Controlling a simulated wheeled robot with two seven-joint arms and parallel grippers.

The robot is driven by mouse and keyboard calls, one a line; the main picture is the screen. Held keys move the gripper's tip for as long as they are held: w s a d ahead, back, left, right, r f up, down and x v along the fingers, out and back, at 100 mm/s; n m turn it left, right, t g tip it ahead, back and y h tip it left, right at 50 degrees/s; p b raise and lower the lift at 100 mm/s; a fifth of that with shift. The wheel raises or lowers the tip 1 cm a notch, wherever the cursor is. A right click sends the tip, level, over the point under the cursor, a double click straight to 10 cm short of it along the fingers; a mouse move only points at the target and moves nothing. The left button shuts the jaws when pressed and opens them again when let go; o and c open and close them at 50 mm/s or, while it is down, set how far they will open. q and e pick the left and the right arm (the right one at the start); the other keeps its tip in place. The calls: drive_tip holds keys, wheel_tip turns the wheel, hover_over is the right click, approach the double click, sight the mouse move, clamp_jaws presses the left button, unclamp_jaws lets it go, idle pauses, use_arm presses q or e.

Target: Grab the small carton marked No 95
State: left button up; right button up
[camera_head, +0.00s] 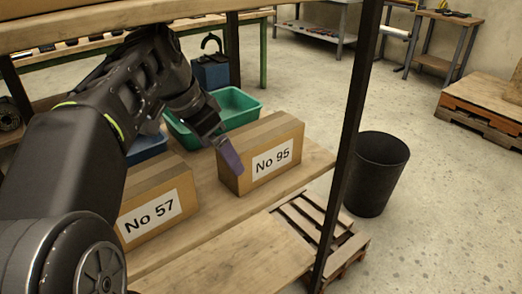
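The carton marked No 95 (258,176) is a small brown box standing upright on a wooden shelf (205,246), its white label facing front. My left arm comes in from the left, and its gripper (231,163) is at the carton's left end, with a purplish finger overlapping the carton's left edge. I cannot tell if it touches the carton or how far apart the fingers are. A second carton marked No 57 (158,205) stands to the left on the same shelf, partly hidden by my arm. My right gripper is not in view.
A green bin (240,112) and a partly hidden blue bin (147,149) sit behind the cartons. A dark shelf post (348,150) rises right of the carton. An upper shelf board (150,15) hangs above. A black waste bin (377,175) and pallet (318,224) stand on the floor.

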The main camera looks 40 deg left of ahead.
sight(254, 133)
use_arm(q)
drive_tip(key=w, duration=0.3)
drive_tip(key=w+d, duration=0.1)
drive_tip(key=w, duration=0.2)
drive_tip(key=w+d+p, duration=0.1)
drive_tip(key=w, duration=0.2)
drive_tip(key=shift+w+d, duration=0.2)
drive_tip(key=shift+d, duration=0.05)
drive_tip(key=b+x, duration=0.1)
drive_tip(key=x, duration=0.4)
drive_tip(key=shift+c, duration=0.3)
drive_tip(key=c, duration=2)
drive_tip(key=shift+c, duration=0.3)
